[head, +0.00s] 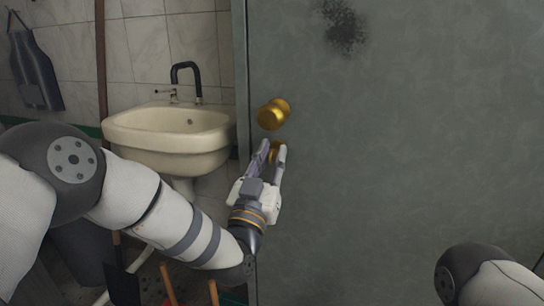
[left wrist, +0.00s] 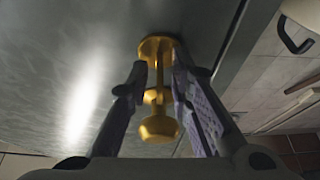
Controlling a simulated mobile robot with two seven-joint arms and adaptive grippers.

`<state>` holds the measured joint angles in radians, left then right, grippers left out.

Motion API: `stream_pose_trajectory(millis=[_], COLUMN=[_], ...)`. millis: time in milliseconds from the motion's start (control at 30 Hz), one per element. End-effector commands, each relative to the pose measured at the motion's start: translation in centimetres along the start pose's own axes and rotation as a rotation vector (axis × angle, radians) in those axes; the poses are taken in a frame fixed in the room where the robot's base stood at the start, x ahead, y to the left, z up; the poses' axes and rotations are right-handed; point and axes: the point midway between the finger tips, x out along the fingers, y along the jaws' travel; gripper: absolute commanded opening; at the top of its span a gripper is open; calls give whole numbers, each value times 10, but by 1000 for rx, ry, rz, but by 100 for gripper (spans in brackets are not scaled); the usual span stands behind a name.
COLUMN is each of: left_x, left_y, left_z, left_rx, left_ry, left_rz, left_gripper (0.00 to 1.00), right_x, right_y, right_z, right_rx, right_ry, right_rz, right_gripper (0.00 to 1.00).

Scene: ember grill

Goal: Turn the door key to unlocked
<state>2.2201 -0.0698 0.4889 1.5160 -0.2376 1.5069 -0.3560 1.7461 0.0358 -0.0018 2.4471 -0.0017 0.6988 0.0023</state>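A round gold door knob (head: 273,114) sticks out near the left edge of the grey door (head: 400,150). Just below it, a small gold piece, which looks like the key (head: 275,150), shows partly between the fingers of my left gripper (head: 272,148). In the left wrist view, gold parts stand between the two fingers (left wrist: 158,80): a round plate (left wrist: 158,45) on the door, a narrow stem and a faceted knob-like end (left wrist: 160,128). Gaps show beside the gold, so the fingers look open around it. The key's turn angle cannot be made out. My right gripper is out of view.
A cream sink (head: 170,135) with a black tap (head: 186,80) stands left of the door. A dark apron (head: 35,70) hangs on the tiled wall. Long handles (head: 168,285) stand low at the left. The door face to the right is clear.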

Motion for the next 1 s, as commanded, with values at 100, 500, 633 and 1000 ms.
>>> stream_pose_trajectory(millis=[100,500,633,1000], left_x=[0,-48,-83,-121], left_y=[0,0,0,0], left_z=[0,1,1,0], left_rx=[0,-2,0,0], left_ry=[0,-5,-5,0], left_rz=[0,2,1,0], left_gripper=[24,24,24,24], right_x=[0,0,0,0], right_y=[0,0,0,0], right_z=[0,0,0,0], right_rx=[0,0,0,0], right_ry=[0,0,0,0], right_rz=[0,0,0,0], right_gripper=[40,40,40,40])
